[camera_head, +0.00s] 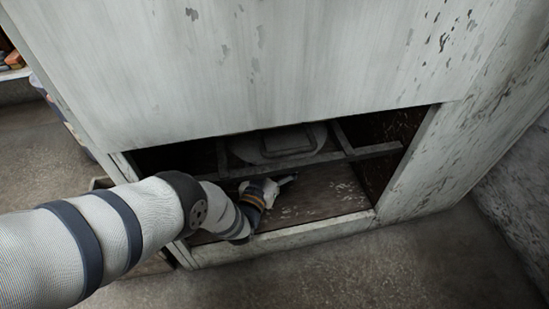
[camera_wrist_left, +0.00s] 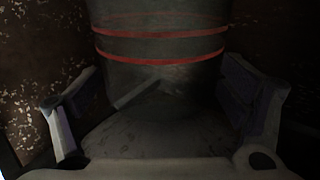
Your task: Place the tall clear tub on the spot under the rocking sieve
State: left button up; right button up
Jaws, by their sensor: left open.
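In the left wrist view a tall greyish tub (camera_wrist_left: 160,75), with red bands around it, stands upright in front of my left gripper (camera_wrist_left: 162,108). The gripper's fingers are spread on either side of the tub's lower part, with a visible gap at each side. In the head view my left gripper (camera_head: 275,187) is inside the low opening of a cabinet. I cannot make out the tub in that view. A round grey shape (camera_head: 280,146), likely the sieve, sits above and behind the gripper in a wooden frame. The spot under it is not clearly visible. My right gripper is out of view.
The worn white cabinet (camera_head: 270,65) has a front panel over the opening and a low front sill (camera_head: 290,236). A wooden rail (camera_head: 350,157) crosses inside. Bare cabinet floor (camera_head: 325,190) shows right of the gripper. A shelf with boxes (camera_head: 12,62) stands far left.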

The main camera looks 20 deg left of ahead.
pick_arm(q)
jog(key=shift+r, duration=0.25)
jog(key=s+p, duration=0.5)
jog(key=s, duration=0.7)
jog(key=shift+f, duration=0.15)
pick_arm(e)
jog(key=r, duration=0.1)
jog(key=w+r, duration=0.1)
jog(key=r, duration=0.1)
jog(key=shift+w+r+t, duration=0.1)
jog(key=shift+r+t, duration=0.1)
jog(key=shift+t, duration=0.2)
